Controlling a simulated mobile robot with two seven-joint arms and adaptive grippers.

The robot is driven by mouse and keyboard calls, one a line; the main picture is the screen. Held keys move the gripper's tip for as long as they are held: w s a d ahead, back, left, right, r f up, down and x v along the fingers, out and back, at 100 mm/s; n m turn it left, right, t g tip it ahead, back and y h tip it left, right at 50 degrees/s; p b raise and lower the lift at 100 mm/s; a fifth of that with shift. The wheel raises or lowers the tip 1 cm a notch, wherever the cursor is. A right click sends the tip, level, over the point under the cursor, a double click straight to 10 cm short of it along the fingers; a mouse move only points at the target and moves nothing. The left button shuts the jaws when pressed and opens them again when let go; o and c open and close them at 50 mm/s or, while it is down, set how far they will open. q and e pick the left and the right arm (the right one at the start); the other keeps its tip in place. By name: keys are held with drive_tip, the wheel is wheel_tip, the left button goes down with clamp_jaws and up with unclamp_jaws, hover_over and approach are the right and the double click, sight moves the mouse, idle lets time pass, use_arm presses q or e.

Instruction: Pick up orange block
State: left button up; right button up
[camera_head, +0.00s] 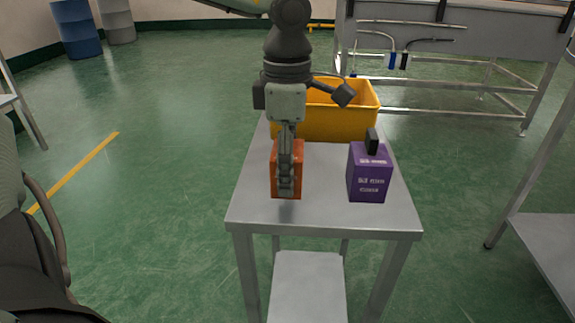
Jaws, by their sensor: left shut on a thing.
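The orange block (296,185) stands upright on the left side of a small grey metal table (330,212). My left gripper (286,180) reaches down from above in front of it and is shut on it; the fingers cover the block's middle and much of its left part. I cannot tell whether the block is lifted clear of the tabletop. My right gripper is not in view.
A purple block (369,180) with white print and a black piece (372,141) on top stands to the right on the same table. A yellow bin (345,120) stands behind both. Metal benches (440,70) are farther back and at right. Green floor surrounds the table.

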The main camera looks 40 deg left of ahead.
use_arm(q)
drive_tip(key=shift+r+p, duration=2.55)
drive_tip(key=shift+r, duration=2.2)
